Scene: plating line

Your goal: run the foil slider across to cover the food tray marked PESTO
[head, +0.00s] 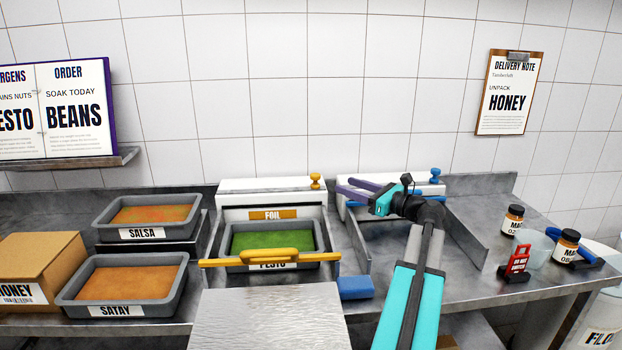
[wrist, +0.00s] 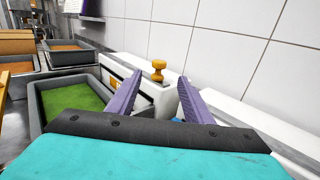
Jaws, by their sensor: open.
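The tray marked PESTO (head: 304,265) holds green food, which lies uncovered; it also shows in the wrist view (wrist: 35,112). Behind it stands a white dispenser (head: 232,186) with a FOIL label (head: 272,215). A yellow knob (head: 315,181) stands at the right end of its top. A yellow bar with a raised handle (head: 265,255) crosses the tray's front, partly hiding its label. My gripper (head: 342,187) is open, with purple fingers pointing left, just right of the knob. In the wrist view the knob (wrist: 159,72) shows between the open fingers (wrist: 160,84), apparently beyond their tips.
A second white unit with a blue knob (head: 435,175) stands to the right, partly behind my arm. SALSA (head: 98,226) and SATAY (head: 70,300) trays are at left, beside a HONEY box (head: 35,262). Jars (head: 513,219) and a red sign (head: 515,262) stand at right.

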